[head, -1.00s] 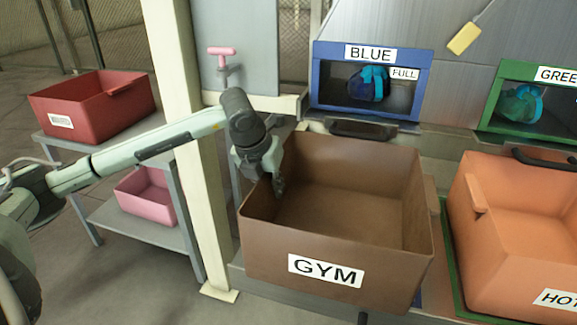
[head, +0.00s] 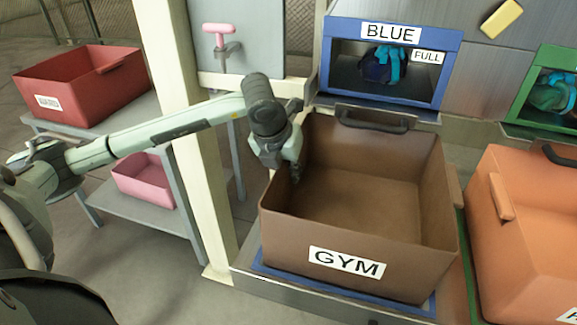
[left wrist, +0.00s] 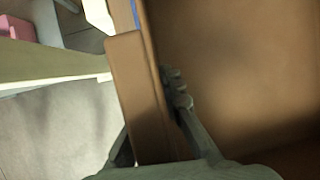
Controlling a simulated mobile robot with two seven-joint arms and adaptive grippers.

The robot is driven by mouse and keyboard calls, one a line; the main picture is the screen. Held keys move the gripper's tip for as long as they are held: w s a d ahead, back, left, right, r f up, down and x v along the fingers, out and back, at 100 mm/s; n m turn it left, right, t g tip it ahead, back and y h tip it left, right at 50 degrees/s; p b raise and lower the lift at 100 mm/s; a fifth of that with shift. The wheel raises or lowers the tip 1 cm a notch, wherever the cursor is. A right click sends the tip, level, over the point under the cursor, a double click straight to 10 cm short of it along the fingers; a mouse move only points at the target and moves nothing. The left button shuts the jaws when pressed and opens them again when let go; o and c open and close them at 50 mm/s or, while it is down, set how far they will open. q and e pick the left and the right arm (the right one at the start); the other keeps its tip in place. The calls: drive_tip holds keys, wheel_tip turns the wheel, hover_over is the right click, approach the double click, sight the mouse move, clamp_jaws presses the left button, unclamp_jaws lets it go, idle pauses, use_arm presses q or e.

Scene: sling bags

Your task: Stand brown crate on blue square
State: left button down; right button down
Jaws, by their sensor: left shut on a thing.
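The brown crate (head: 350,235), labelled GYM, is upright, open and empty inside. Its base is over the blue square (head: 427,304), whose edges show along the crate's front and at its lower corners. I cannot tell for sure whether the base touches the square. My left gripper (head: 292,172) is at the crate's left wall, shut on its handle. In the left wrist view the fingers (left wrist: 150,145) straddle the brown handle (left wrist: 140,85), with one finger inside the crate. My right gripper is not in view.
An orange crate (head: 530,230) stands close on the right, by a green square (head: 470,270). Behind is the blue-framed BLUE bin (head: 385,95), marked FULL. A cream post (head: 190,150) stands left of the crate. A red crate (head: 80,85) and pink crate (head: 145,182) sit on a grey shelf.

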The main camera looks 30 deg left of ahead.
use_arm(q)
drive_tip(key=c, duration=1.7)
unclamp_jaws()
drive_tip(key=shift+d, duration=0.1)
drive_tip(key=v, duration=1.2)
drive_tip(key=shift+r, duration=0.1)
